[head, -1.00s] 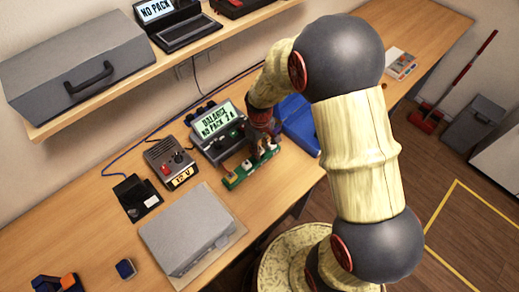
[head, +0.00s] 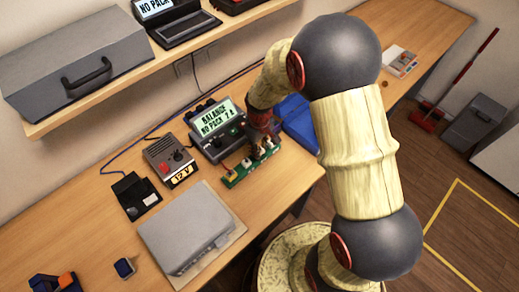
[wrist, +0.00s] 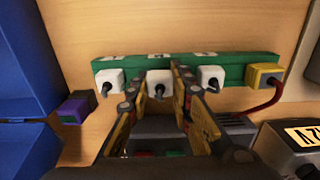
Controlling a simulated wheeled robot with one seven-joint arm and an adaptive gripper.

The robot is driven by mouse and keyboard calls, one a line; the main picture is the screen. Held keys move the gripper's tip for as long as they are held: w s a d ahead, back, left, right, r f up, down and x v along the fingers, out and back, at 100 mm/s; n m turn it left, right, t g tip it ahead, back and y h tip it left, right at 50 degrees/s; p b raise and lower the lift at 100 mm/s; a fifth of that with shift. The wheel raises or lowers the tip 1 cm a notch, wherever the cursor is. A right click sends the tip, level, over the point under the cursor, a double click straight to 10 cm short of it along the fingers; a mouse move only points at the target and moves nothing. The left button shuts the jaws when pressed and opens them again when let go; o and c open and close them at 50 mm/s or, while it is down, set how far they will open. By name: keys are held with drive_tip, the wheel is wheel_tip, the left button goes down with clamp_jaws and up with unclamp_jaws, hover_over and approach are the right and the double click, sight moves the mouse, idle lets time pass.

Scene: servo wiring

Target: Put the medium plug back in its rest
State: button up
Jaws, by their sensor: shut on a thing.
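A green rest strip (wrist: 226,66) lies on the bench and carries three white plugs and one yellow plug. In the wrist view my gripper (wrist: 158,90) is shut on the middle white plug (wrist: 159,78), which sits against the strip. The other white plugs are to its left (wrist: 109,82) and right (wrist: 210,77). The labels on the strip are too small to read, so I cannot confirm sizes. The strip shows in the head view (head: 232,180) under my gripper (head: 259,140), which partly hides the plugs.
The yellow plug (wrist: 264,75) with a red lead is at the strip's right end. A balance charger (head: 213,140) stands behind the strip. A blue bin (head: 297,122) is close by on the right. A 12 V supply (head: 168,160) and a grey case (head: 188,228) are to the left.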

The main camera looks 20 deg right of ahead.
drive_tip(key=shift+f, duration=0.25)
drive_tip(key=o, duration=1)
drive_tip(key=shift+o, duration=0.2)
wheel_tip(320, 180, up, 12)
idle(0.4)
